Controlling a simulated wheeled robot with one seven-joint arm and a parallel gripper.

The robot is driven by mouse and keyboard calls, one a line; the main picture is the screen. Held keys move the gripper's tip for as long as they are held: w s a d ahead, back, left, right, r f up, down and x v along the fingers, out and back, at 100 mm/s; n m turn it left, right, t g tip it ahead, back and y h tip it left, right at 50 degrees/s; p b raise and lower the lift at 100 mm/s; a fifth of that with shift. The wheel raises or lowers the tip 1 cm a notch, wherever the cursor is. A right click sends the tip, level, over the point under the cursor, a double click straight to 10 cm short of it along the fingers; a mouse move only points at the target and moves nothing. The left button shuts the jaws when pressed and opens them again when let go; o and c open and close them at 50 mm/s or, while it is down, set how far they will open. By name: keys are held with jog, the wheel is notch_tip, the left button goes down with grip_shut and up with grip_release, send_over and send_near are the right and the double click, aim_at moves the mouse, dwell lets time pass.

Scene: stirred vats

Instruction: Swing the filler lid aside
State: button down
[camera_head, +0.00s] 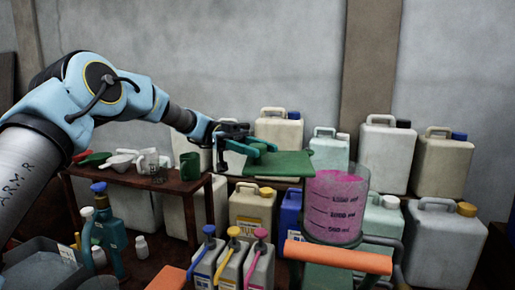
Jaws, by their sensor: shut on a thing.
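The filler lid (280,164) is a flat green plate. It lies roughly level to the left of the clear vat (335,215), with its right edge close to the vat's rim in the picture. I cannot tell whether they touch. A raised green handle (264,148) stands on the lid's left part. My gripper (248,145) is shut on this handle, its dark fingers partly hiding it. The vat has volume marks on its wall and holds pink contents, with its top in view.
A brown bench (185,188) with scoops and a green cup (190,166) stands at the left. Several pump bottles (232,262) stand below the lid. Jerrycans (384,155) line the back wall.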

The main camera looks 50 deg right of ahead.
jog(key=shift+c, duration=1.8)
grip_release()
jog(key=w+d, duration=0.1)
jog(key=w, duration=0.6)
jog(key=shift+w+d, duration=0.15)
jog(key=shift+w, duration=0.1)
jog(key=shift+c, duration=0.2)
